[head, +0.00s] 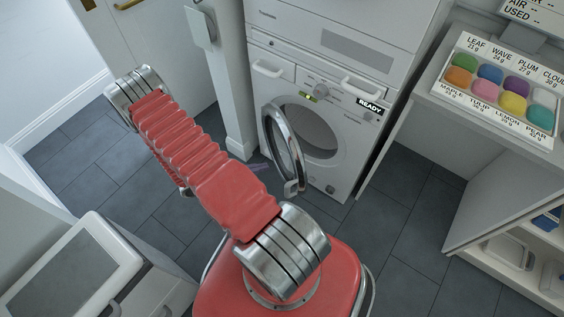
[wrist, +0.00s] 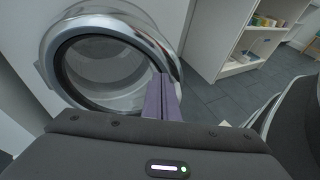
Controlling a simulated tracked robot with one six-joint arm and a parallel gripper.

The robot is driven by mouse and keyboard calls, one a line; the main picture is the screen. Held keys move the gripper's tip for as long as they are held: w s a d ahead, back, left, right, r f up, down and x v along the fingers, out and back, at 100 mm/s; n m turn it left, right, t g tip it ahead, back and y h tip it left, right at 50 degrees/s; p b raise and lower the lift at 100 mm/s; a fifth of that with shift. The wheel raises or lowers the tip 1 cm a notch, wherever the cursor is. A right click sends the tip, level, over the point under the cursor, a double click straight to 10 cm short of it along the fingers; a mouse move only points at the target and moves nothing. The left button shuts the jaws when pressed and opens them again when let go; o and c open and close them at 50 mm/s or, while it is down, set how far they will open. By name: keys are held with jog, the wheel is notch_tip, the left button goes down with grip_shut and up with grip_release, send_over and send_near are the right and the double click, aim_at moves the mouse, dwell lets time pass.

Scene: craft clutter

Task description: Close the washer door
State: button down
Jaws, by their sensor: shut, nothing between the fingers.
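The washer (head: 325,168) is a white front-loader with a round dark opening and a "READY" label. Its round door (head: 273,112), with a chrome rim and glass, stands open, swung out to the left of the opening. In the wrist view the door's chrome rim (wrist: 128,24) fills the upper left, with its glass inside. My gripper (head: 264,166) shows as small purple fingers left of the door's lower part in the head view. In the wrist view my gripper (wrist: 162,76) is shut and empty, its tips overlapping the rim's right side. I cannot tell whether they touch it.
A white cabinet or appliance (head: 130,262) is at the lower left. A white post (head: 234,100) rises left of the washer. The grey tiled floor (head: 395,225) is clear between washer and shelves.

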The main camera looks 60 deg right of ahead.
aim_at(292, 160)
jog(key=x, duration=0.7)
jog(key=shift+s+d+r, duration=0.2)
jog(key=shift+s+d, duration=0.55)
jog(key=shift+d, duration=0.15)
